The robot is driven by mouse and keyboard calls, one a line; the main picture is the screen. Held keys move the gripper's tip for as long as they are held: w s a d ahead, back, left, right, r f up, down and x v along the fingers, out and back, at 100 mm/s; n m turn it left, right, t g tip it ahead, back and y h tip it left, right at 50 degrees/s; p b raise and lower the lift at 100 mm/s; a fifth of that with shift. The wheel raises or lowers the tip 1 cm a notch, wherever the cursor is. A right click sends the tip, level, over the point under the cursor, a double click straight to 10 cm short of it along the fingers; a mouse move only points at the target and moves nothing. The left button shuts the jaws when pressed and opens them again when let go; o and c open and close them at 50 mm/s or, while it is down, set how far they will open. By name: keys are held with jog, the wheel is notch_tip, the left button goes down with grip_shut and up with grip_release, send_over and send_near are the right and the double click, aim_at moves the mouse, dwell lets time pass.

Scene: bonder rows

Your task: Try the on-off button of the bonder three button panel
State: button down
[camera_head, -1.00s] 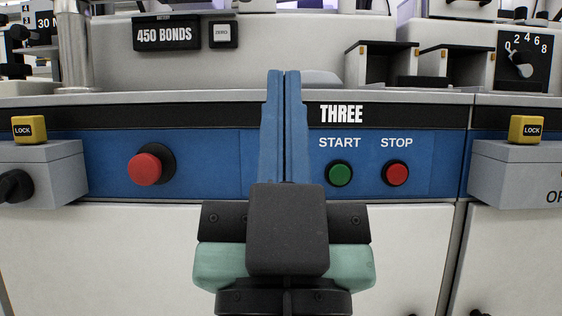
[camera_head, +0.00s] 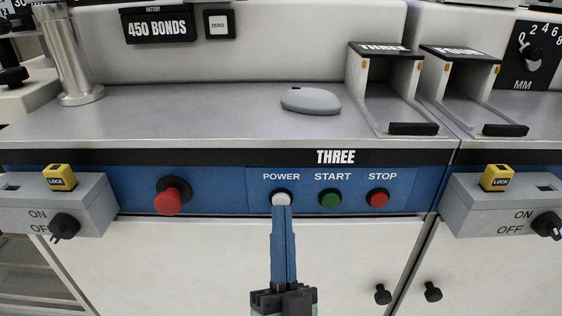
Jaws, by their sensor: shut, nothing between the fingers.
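The blue button panel (camera_head: 410,187) of bonder three sits under the black strip that reads THREE (camera_head: 336,157). Its white POWER button (camera_head: 281,197) is at the left, under its label. The green START button (camera_head: 330,198) and the red STOP button (camera_head: 377,198) are to its right. My gripper (camera_head: 281,210) is shut and empty. Its blue fingertips are right at the POWER button and hide its lower edge. I cannot tell whether they touch it or whether it is pressed in.
A large red knob (camera_head: 172,197) juts out left of the panel. Grey boxes with ON/OFF switches, the left one (camera_head: 95,200) and the right one (camera_head: 468,207), stick out on both sides. A grey mouse-shaped object (camera_head: 311,101) lies on the worktop (camera_head: 200,120) above. The front below is mostly clear.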

aim_at(281, 200)
jog(key=s+f+y+p, duration=0.1)
jog(key=s+f+p, duration=0.2)
jog(key=s+p, duration=0.2)
jog(key=shift+s+a+f+m+y+p, duration=0.15)
jog(key=shift+s+f+m+y+p, duration=0.15)
jog(key=shift+m+y+p, duration=0.1)
jog(key=w+b, duration=0.4)
jog(key=w, duration=0.4)
jog(key=shift+w, duration=0.4)
jog(key=shift+r, duration=0.1)
jog(key=shift+w, duration=0.15)
dwell(1.6)
jog(key=shift+w+b, duration=0.3)
